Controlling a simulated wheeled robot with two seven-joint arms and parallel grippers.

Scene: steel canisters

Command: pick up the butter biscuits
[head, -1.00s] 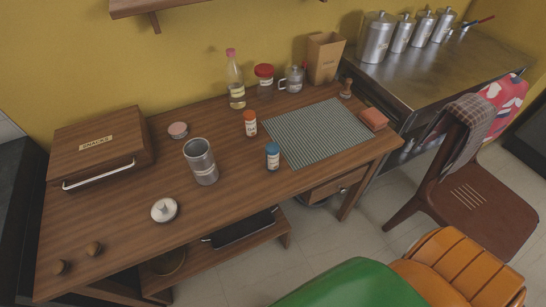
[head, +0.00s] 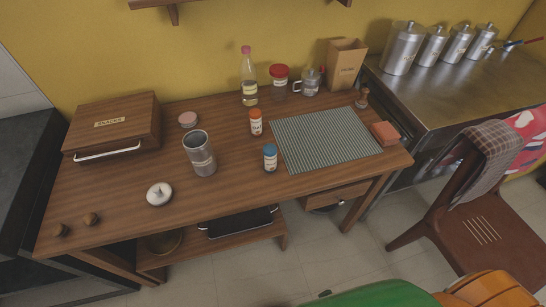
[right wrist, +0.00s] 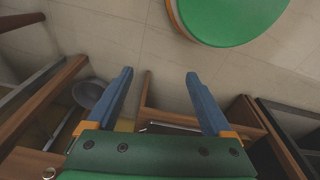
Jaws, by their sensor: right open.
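My right gripper (right wrist: 157,73) is open and empty in the right wrist view, pointing over the floor. My left gripper is not in view.
On the wooden table (head: 118,190) stand a snacks box (head: 110,125), orange-capped jar (head: 256,123), blue-capped jar (head: 270,158), bottle (head: 249,85), red-lidded jar (head: 279,83) and striped mat (head: 325,140). Several closed canisters stand on the steel counter (head: 440,90). The table's front left is mostly clear.

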